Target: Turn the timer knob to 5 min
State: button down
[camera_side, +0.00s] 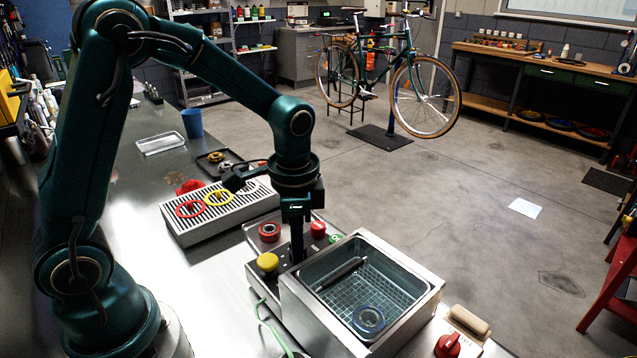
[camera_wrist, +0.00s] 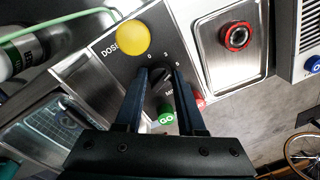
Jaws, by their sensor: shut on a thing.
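The timer knob (camera_wrist: 159,77) is a small dark knob on the steel control panel, between my fingertips in the wrist view. Printed marks "0", "3" and one that looks like "5" stand above it. My gripper (camera_wrist: 161,75) points down at the panel and is shut on the knob, one finger on each side. In the side view my gripper (camera_side: 297,252) reaches the panel beside the bath and hides the knob. Which mark the knob points to, I cannot tell. A yellow "DOSE" button (camera_wrist: 124,40) and a green "GO" button (camera_wrist: 166,115) are close by.
The steel bath (camera_side: 408,318) holds a mesh basket and a blue ring, right beside my gripper. A red knob (camera_side: 318,228) is behind it. A slotted rack (camera_side: 179,226) with coloured rings stands to the left. A green hose (camera_side: 268,318) runs along the front.

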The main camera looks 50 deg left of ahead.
jog(key=m, duration=0.5)
dwell(0.5)
jog(key=c, duration=0.5)
grip_release()
jog(key=shift+s+r, duration=0.15)
jog(key=shift+r, duration=2.45)
jog(key=shift+r, duration=0.1)
